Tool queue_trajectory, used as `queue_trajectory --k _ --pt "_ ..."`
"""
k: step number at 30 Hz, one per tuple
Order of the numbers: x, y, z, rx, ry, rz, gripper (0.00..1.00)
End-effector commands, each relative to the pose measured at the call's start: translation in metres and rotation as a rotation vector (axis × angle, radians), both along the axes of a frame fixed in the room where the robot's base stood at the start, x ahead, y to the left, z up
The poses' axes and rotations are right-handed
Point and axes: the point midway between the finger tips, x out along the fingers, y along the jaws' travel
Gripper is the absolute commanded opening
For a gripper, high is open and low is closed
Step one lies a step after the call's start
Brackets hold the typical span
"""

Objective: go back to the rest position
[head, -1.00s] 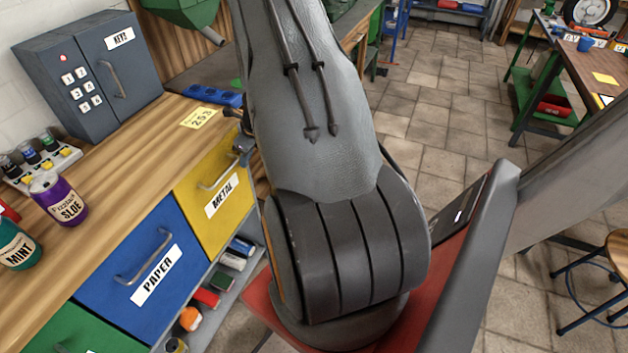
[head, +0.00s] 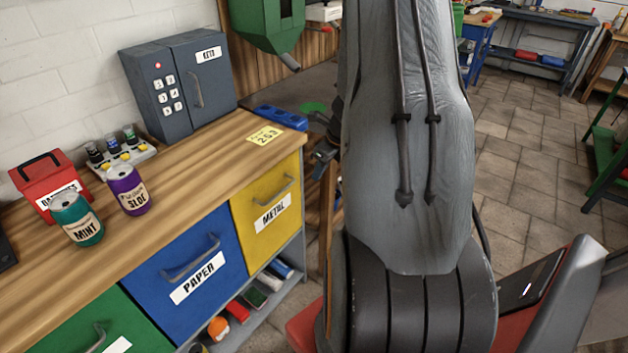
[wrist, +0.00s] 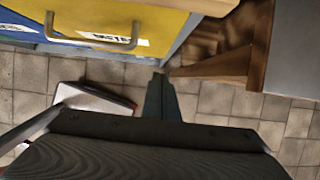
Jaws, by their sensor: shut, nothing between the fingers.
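My gripper (wrist: 160,92) shows in the wrist view with its narrow fingers together and nothing between them. It is over the tiled floor, just below and to the right of the yellow METAL drawer (wrist: 160,28). In the head view my grey arm fills the middle and hides most of what is behind it. Part of the gripper (head: 322,152) peeks out at the arm's left side, near the counter's right end. The METAL drawer (head: 265,222) is shut in the head view.
The wooden counter (head: 190,170) holds a MINT can (head: 77,218), a purple SLOE can (head: 127,190), a red box (head: 45,180), a keypad cabinet (head: 180,85) and a yellow note (head: 264,136). The blue PAPER drawer (head: 185,260) is shut. Tiled floor (head: 525,145) is open at the right.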

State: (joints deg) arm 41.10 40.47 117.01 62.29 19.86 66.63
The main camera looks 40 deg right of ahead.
Motion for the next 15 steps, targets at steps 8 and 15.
queue_trajectory --k 8,15 --pt "-0.005 -0.001 0.013 0.001 0.001 0.0 0.0" --pt "-0.003 0.012 0.019 -0.018 0.002 0.074 0.0"
